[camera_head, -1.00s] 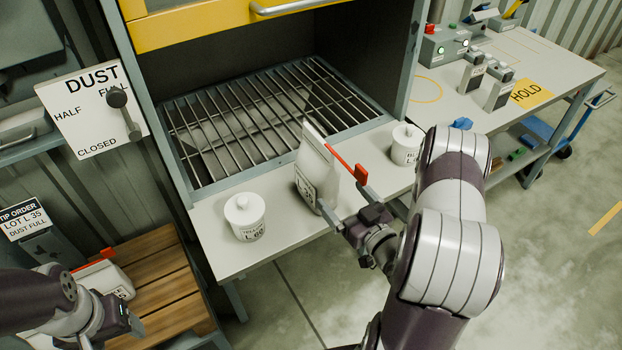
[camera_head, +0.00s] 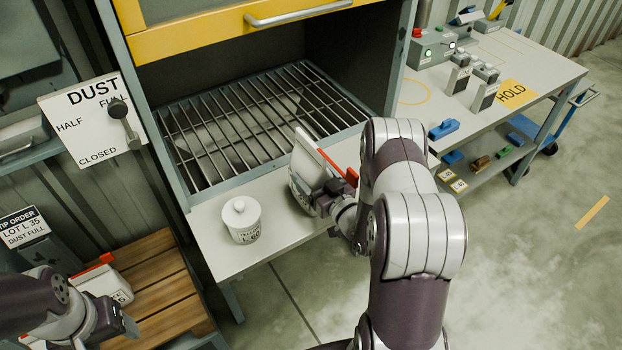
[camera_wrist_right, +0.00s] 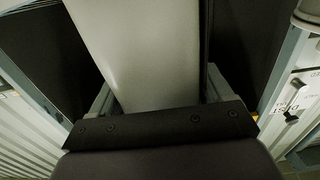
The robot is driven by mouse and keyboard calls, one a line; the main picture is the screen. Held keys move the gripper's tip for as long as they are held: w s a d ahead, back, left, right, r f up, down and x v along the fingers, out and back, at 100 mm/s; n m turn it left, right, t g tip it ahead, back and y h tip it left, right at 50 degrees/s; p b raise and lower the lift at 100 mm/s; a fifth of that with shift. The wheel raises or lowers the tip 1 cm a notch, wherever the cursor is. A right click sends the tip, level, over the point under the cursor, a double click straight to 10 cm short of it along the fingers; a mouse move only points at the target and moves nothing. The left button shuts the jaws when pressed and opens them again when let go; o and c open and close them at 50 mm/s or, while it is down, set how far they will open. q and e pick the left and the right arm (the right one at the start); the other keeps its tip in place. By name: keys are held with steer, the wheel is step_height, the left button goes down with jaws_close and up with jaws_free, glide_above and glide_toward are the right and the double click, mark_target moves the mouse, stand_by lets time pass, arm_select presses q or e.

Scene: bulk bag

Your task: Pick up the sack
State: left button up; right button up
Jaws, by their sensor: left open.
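A white sack (camera_head: 318,160) with a red bar across it stands on the pale ledge (camera_head: 212,228) in front of the grate, leaning slightly. My right gripper (camera_head: 325,197) is at its near side, low down. The fingers are largely hidden there, so whether they grip it is unclear. In the right wrist view the pale sack surface (camera_wrist_right: 145,55) fills the middle, close up. A second pale sack (camera_head: 110,285), also with a red bar, lies on the wooden pallet at lower left. My left gripper (camera_head: 128,328) is open beside it.
A lidded white jar (camera_head: 241,219) stands on the ledge left of the sack. A metal grate (camera_head: 255,120) lies behind, under a yellow-fronted hood. A DUST lever panel (camera_head: 95,115) is at left. A side table (camera_head: 530,58) with devices stands at right.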

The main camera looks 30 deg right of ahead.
mark_target(315, 162)
steer(key=c, duration=0.5)
steer(key=shift+w, duration=0.1)
jaws_close()
steer(key=shift+r, duration=0.1)
steer(key=shift+w+d+r, duration=0.1)
steer(key=shift+r, duration=0.4)
step_height(315, 162, up, 3)
steer(key=shift+b, duration=0.3)
steer(key=s+d+r+b, duration=0.1)
steer(key=s+d+r, duration=0.5)
steer(key=s+d, duration=0.2)
steer(key=shift+s+r, duration=0.25)
steer(key=shift+r, duration=0.15)
steer(key=shift+d, duration=0.1)
